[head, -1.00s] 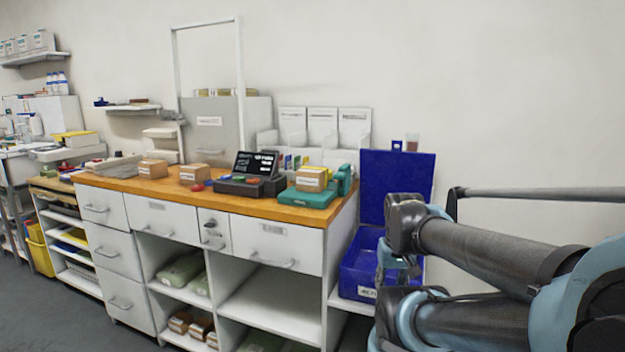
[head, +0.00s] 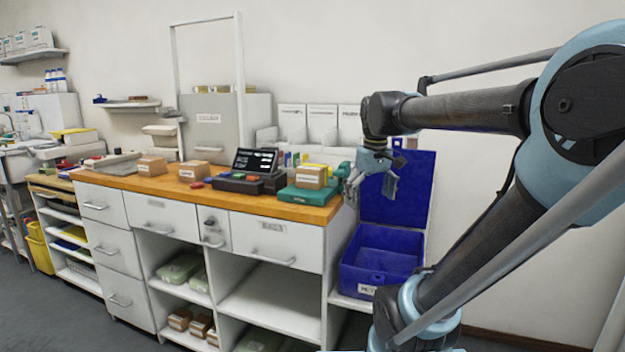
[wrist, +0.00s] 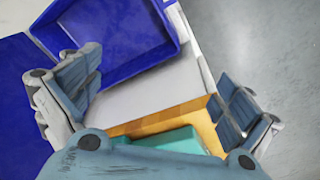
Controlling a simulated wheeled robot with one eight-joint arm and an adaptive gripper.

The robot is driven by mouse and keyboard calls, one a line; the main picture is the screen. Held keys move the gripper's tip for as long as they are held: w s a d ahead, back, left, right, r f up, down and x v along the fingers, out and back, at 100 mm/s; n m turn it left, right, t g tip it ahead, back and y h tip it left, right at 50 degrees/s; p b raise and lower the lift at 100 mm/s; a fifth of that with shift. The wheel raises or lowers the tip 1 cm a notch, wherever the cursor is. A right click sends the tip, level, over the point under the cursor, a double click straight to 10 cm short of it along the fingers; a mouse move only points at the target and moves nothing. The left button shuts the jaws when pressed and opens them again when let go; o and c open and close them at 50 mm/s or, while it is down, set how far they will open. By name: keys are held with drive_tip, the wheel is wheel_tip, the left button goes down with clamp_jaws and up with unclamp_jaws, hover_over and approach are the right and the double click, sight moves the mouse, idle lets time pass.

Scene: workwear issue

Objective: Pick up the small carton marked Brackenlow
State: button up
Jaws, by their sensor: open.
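Three small brown cartons stand on the wooden counter: one at the left (head: 151,166), one in the middle (head: 201,173), and one (head: 311,177) on the green scale (head: 303,194) at the right end. The labels are too small to read, so I cannot tell which is marked Brackenlow. My gripper (head: 371,180) is open and empty, to the right of the scale and above the blue box. In the wrist view my spread fingers (wrist: 158,95) have the counter end and a green surface below them; no carton shows there.
An open blue box (head: 382,247) with a raised lid stands right of the counter. A dark terminal (head: 255,160) stands left of the scale. More cartons lie on the low shelf (head: 190,322). The counter front between the middle carton and left carton is fairly clear.

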drive_tip(key=w+a+r+n, duration=0.5)
drive_tip(key=w+a+r, duration=0.3)
drive_tip(key=w+r, duration=0.4)
wheel_tip(320, 180, up, 9)
drive_tip(key=n+g, duration=0.1)
drive_tip(key=n, duration=0.3)
hover_over(312, 166)
wheel_tip(312, 166, down, 12)
drive_tip(key=shift+a+r, duration=0.1)
drive_tip(key=shift+a, duration=0.05)
drive_tip(key=shift+w+f, duration=0.15)
drive_tip(key=shift+f, duration=2.45)
drive_tip(key=shift+c, duration=0.3)
drive_tip(key=c, duration=1.3)
drive_tip(key=shift+r, duration=0.1)
drive_tip(key=shift+c, duration=0.2)
